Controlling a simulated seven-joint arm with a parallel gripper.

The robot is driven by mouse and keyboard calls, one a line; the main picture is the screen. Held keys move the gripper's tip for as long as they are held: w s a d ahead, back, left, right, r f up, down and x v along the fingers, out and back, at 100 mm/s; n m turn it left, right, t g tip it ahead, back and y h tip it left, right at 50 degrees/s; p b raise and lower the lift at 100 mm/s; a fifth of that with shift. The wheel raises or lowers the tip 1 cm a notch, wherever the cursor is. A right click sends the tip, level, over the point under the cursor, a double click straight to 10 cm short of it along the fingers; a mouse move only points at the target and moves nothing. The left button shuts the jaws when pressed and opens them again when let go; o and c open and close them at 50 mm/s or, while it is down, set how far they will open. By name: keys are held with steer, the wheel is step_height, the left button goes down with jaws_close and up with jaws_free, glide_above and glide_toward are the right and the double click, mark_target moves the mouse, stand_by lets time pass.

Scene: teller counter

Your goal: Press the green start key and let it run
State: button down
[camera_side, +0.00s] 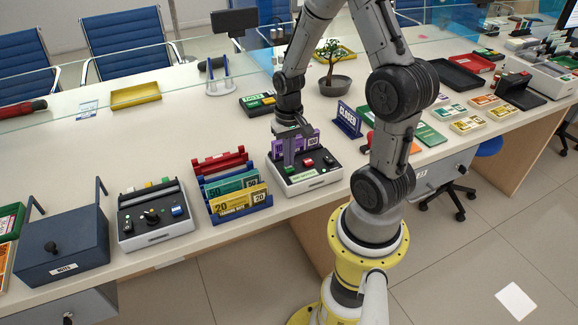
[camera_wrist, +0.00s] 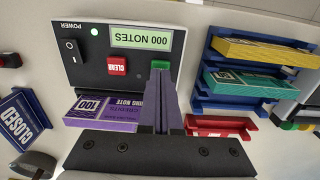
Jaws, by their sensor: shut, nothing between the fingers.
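The note counter (camera_side: 312,180) is a dark-topped machine with a white body on the counter. In the wrist view its panel (camera_wrist: 88,48) has a display (camera_wrist: 141,37) reading 000 NOTES, a lit green lamp, a power rocker (camera_wrist: 71,50) and a red CLEAR key (camera_wrist: 117,66). The green key (camera_wrist: 160,64) shows just beyond my fingertips; its lower part is hidden. My gripper (camera_wrist: 161,76) is shut and empty, pointing down at the key. I cannot tell whether it touches. In the side view my gripper (camera_side: 289,160) is over the machine's left part. A purple 100-note bundle (camera_wrist: 104,108) lies in the machine.
A blue rack (camera_side: 238,207) of banded notes stands left of the machine, with a red rack (camera_side: 220,162) behind it. A CLOSED sign (camera_side: 347,120) and a potted bonsai (camera_side: 335,84) stand to the right and behind. Another keyed device (camera_side: 153,215) sits farther left.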

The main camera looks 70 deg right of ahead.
steer(key=shift+f, duration=0.55)
steer(key=shift+r, duration=0.1)
step_height(320, 180, up, 9)
stand_by(1.2)
stand_by(0.3)
